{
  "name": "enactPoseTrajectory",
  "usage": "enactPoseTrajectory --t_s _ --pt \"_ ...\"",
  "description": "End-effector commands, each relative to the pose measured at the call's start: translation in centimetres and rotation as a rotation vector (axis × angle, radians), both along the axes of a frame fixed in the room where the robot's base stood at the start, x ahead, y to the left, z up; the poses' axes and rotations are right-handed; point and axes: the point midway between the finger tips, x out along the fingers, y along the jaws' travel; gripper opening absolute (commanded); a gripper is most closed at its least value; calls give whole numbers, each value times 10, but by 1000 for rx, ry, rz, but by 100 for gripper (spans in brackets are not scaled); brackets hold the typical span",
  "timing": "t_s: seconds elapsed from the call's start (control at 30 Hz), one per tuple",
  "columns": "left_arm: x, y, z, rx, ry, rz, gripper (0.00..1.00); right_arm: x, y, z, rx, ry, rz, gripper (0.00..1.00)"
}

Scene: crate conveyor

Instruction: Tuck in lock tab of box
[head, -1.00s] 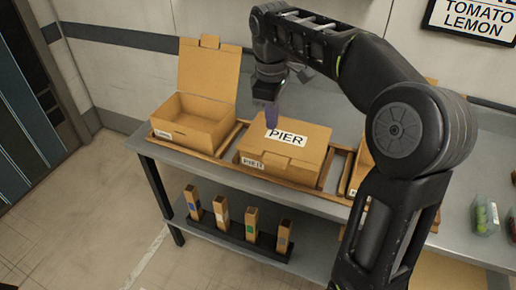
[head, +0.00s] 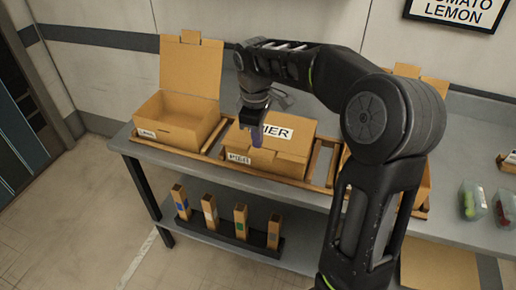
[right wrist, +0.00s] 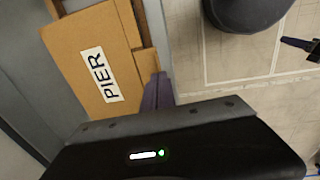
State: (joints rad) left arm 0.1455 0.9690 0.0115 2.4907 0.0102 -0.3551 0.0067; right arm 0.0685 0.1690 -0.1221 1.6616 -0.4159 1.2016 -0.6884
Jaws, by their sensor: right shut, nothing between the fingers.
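The PIER box (head: 298,147) is a brown carton in the middle of the table with its lid down. Its PIER label also shows in the right wrist view (right wrist: 101,75). A cardboard flap, seemingly the lock tab (right wrist: 147,64), sticks out at the box's front edge beside my fingertips. In the head view my arm and fingers hide part of the lid, and I cannot tell how far the tab is in. My right gripper (head: 257,136) is shut and empty, its purple fingers at the front edge of the lid. Whether they touch the tab is unclear. My left gripper is out of view.
An open box (head: 181,118) with its lid raised stands left of the PIER box. Another box (head: 410,185) stands to the right, partly behind my arm. Wooden rails (head: 318,165) hold the boxes. Clear produce containers (head: 472,203) sit at the table's right.

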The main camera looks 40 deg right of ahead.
Motion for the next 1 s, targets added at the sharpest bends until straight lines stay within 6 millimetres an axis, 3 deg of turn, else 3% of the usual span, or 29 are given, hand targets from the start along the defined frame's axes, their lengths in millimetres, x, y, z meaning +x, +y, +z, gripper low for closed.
enactPoseTrajectory --t_s 0.2,0.33,0.77,1.0 --pt "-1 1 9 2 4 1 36 1 -2 -33 1 2 0 0" --pt "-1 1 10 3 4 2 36 2 -3 -43 1 1 0 0" --pt "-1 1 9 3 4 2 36 2 -3 -46 0 -1 1 0" --pt "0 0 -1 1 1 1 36 2 -1 -50 -27 -23 2 0"
